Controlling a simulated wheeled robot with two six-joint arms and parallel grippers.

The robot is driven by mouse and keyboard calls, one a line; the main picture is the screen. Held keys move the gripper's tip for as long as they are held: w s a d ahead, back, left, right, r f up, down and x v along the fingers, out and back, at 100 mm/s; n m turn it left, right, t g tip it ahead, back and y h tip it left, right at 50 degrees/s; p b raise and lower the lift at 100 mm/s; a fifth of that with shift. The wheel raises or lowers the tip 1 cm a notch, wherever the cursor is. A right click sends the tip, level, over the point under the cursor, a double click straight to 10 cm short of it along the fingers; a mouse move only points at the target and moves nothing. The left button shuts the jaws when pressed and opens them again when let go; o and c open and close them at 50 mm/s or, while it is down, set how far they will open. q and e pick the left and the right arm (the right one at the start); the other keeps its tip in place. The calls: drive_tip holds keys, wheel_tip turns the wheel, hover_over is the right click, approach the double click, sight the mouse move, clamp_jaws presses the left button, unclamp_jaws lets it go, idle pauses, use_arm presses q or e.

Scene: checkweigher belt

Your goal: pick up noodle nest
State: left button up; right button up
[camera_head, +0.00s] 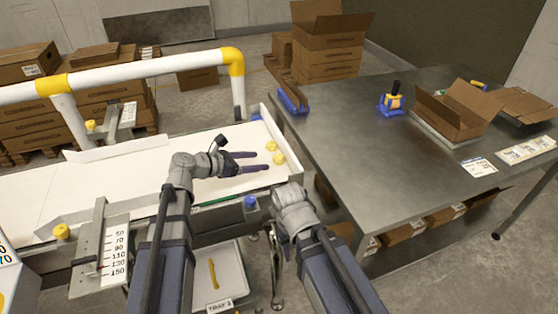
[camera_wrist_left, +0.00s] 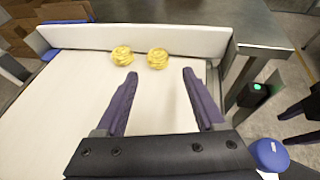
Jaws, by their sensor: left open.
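Two yellow noodle nests lie at the far right end of the white belt. In the head view one noodle nest (camera_head: 271,146) is a little behind the other nest (camera_head: 279,158). In the left wrist view they sit side by side, one nest (camera_wrist_left: 122,55) left and one nest (camera_wrist_left: 157,58) between the lines of the fingers, against the low white end wall. My left gripper (camera_head: 252,162) is open and empty above the belt, its purple fingers pointing at the nests but short of them; it also shows in the left wrist view (camera_wrist_left: 160,78). My right arm is at lower right; its jaws cannot be made out.
The white belt (camera_head: 110,182) has low side walls. A metal table (camera_head: 350,130) to the right holds an open carton (camera_head: 455,112) and a blue and yellow tool (camera_head: 393,101). A white-and-yellow rail (camera_head: 150,68) runs behind the belt. A tray (camera_head: 232,275) is below.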

sight(274, 159)
use_arm(q)
drive_tip(key=shift+b+x, duration=0.4)
drive_tip(key=shift+x, duration=0.9)
drive_tip(key=b+x, duration=0.1)
drive_tip(key=x, duration=0.1)
drive_tip(key=b+x, duration=0.1)
drive_tip(key=x, duration=0.1)
drive_tip(key=shift+w+f, duration=0.3)
drive_tip(key=shift+f, duration=0.1)
drive_tip(key=shift+w+d, duration=0.15)
drive_tip(key=shift+d, duration=0.1)
drive_tip(key=shift+c, duration=0.3)
drive_tip(key=c, duration=1)
drive_tip(key=shift+c, duration=0.2)
